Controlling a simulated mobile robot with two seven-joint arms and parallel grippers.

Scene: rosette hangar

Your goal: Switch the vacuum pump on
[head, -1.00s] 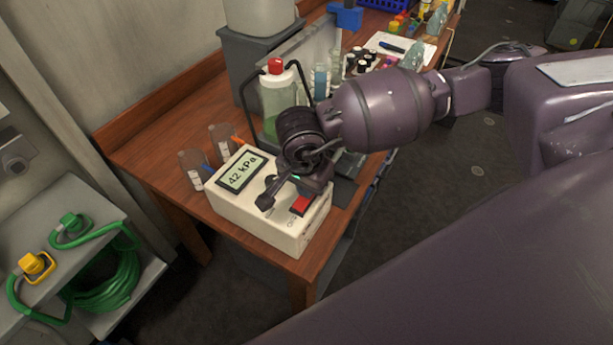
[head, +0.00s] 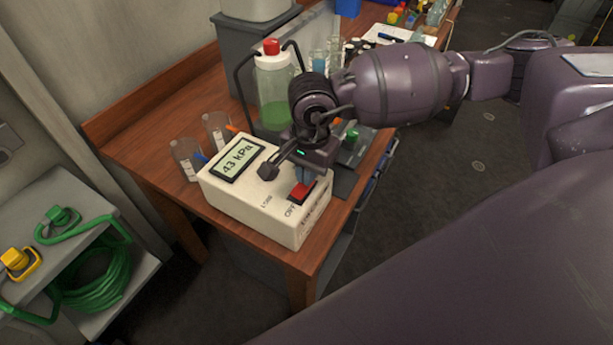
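The vacuum pump is a cream box (head: 235,203) on the near end of the wooden bench. Its display (head: 238,160) reads 43 kPa. A red rocker switch (head: 301,191) sits on its top at the right, with a label that looks like OFF beside its near end. My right gripper (head: 304,178) points down over the switch. My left gripper is out of view.
A bottle with green liquid and a red cap (head: 273,88) stands behind the pump. Two clear beakers (head: 187,158) stand left of it. A grey shelf (head: 40,225) with a coiled green hose (head: 98,280) is at lower left.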

